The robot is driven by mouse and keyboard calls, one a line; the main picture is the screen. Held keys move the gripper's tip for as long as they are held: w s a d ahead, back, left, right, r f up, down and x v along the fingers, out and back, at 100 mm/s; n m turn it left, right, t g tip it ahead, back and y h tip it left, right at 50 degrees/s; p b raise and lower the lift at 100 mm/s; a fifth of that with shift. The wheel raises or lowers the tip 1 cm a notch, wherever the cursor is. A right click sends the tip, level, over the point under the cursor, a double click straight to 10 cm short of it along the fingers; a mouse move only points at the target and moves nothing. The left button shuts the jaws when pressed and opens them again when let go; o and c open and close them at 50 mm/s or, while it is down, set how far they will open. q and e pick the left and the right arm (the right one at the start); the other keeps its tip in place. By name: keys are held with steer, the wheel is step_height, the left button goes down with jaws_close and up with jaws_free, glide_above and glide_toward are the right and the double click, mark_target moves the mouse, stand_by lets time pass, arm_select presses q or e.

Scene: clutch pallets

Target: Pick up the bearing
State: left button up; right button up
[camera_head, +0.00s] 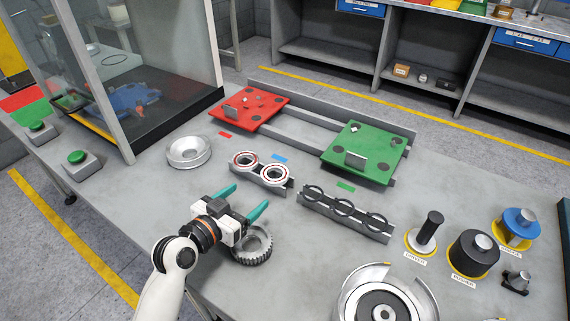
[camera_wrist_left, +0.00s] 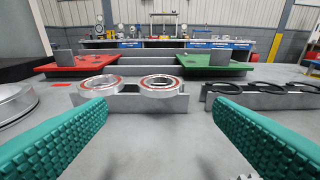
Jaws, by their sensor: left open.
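Two ring-shaped bearings with red seals rest side by side on a grey holder (camera_head: 262,178): the left bearing (camera_head: 245,159) and the right bearing (camera_head: 275,173). In the left wrist view the left bearing (camera_wrist_left: 101,83) and right bearing (camera_wrist_left: 160,83) lie ahead, between the fingers' directions. My left gripper (camera_head: 243,200) is open and empty, with teal fingers pointing at the holder from the near side, short of the bearings and apart from them. The fingers also show in the left wrist view (camera_wrist_left: 160,135). My right gripper is not in view.
A toothed gear (camera_head: 252,246) lies beside my left gripper. A rack with black rings (camera_head: 344,213) stands to the right, a metal ring (camera_head: 189,152) to the left. Red (camera_head: 250,105) and green (camera_head: 364,150) pallets lie behind. A round fixture (camera_head: 385,300) stands front right.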

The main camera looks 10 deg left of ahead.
arm_select(q)
glide_toward(279, 169)
steer(key=shift+p, duration=0.35)
steer(key=shift+w+d+f, duration=0.2)
steer(key=shift+w, duration=0.1)
steer(key=shift+w+d, duration=0.1)
steer(key=shift+w, duration=0.15)
steer(key=p+x, duration=0.1)
steer(key=x, duration=0.3)
steer(key=shift+w, duration=0.15)
steer(key=shift+w+d+f, duration=0.1)
steer(key=shift+w+d, duration=0.1)
steer(key=shift+w, duration=0.15)
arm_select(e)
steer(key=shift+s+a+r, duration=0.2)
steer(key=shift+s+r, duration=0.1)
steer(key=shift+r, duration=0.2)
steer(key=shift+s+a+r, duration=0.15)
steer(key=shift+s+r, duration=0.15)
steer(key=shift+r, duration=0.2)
arm_select(q)
steer(key=shift+s, duration=0.1)
steer(key=shift+c, duration=0.5)
steer(key=c, duration=0.8)
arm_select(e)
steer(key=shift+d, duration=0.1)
